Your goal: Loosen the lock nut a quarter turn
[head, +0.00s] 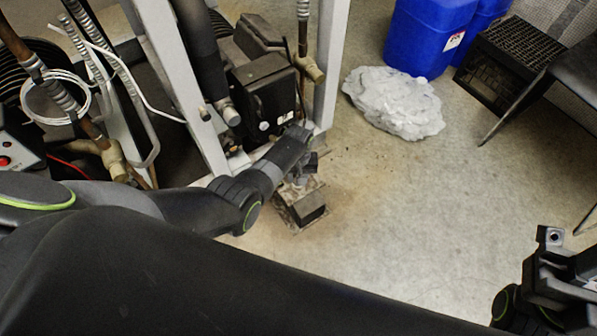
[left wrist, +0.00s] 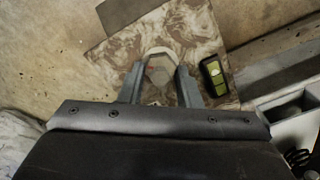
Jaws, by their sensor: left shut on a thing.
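The lock nut (left wrist: 160,68) shows in the left wrist view as a pale, worn piece over a stained, mottled plate (left wrist: 108,58). My left gripper (left wrist: 160,84) has one finger on each side of the nut and is shut on it. In the head view my left gripper (head: 300,172) is low at the foot of the rack, above the small floor plate (head: 284,212). The nut is hidden there by the gripper and wrist. My right gripper (head: 555,262) is at the right edge, away from the rack; its finger gap is unclear.
A small level with a yellow-green vial (left wrist: 214,75) lies on the plate beside the right finger. A pale rack post (head: 330,65) and black compressor parts (head: 264,90) stand close by. A grey crumpled heap (head: 395,102), blue drums (head: 425,35) and a black crate (head: 505,60) are farther back. Floor at centre right is clear.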

